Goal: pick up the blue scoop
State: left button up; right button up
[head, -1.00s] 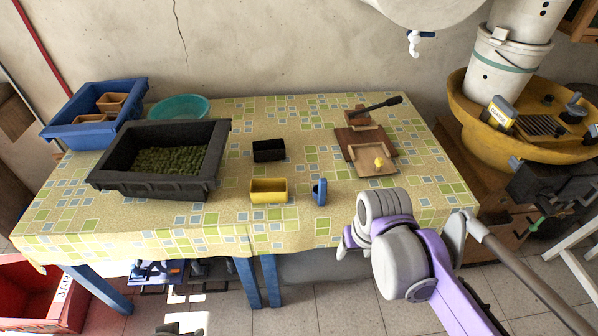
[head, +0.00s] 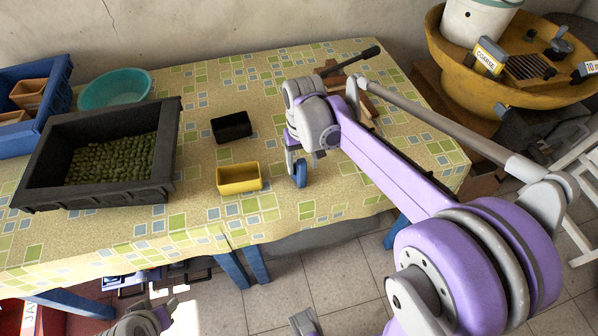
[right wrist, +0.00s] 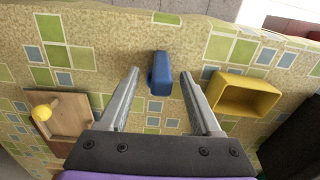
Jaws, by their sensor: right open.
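The blue scoop (head: 300,174) stands on the patterned tablecloth near the table's front edge, partly hidden behind my right gripper (head: 293,160) in the head view. In the right wrist view the scoop (right wrist: 161,74) shows between the tips of my right gripper (right wrist: 160,76), with a gap on each side. The right gripper is open and empty; neither finger visibly touches the scoop.
A yellow box (head: 239,180) stands close beside the scoop; it also shows in the right wrist view (right wrist: 246,94). A black box (head: 231,128) and a black crate (head: 100,197) of green produce are farther left. A wooden tray (right wrist: 70,117) with a yellow piece lies opposite.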

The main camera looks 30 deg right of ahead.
aim_at(301, 175)
jog(key=shift+w+f, duration=0.15)
jog(key=shift+f, duration=2.65)
grip_shut()
